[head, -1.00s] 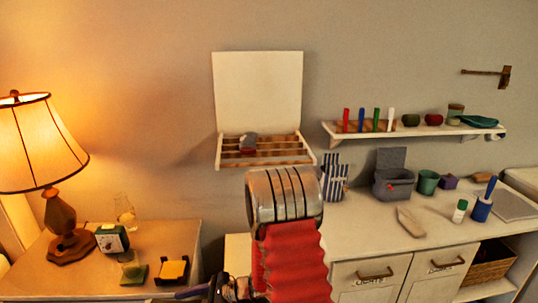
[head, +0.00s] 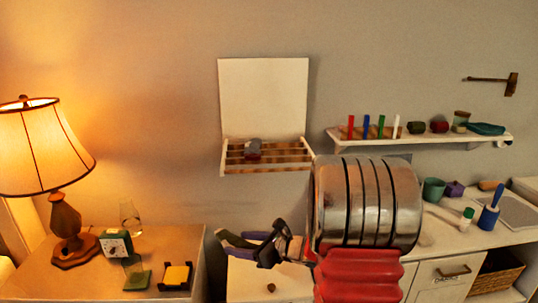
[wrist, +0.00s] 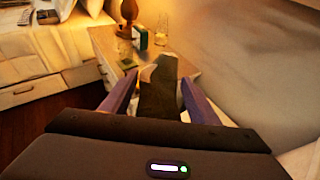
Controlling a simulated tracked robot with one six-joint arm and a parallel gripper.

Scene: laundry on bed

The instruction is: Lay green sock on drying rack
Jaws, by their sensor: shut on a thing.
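My gripper (head: 238,239) points left in the head view, in front of the wall between nightstand and counter. In the wrist view its two purple fingers (wrist: 158,98) are shut on the green sock (wrist: 160,88), which looks very dark and extends beyond the fingertips. In the head view the sock is hard to tell apart from the fingers. A white wall-mounted frame with wooden slats (head: 290,157), apparently the drying rack, is above my gripper, apart from it.
The nightstand (head: 178,240) at left holds a lit lamp (head: 65,215), a clock (head: 115,243) and a glass. A wall shelf (head: 430,138) with pegs and jars is at right, above a cluttered counter. My arm hides part of that counter.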

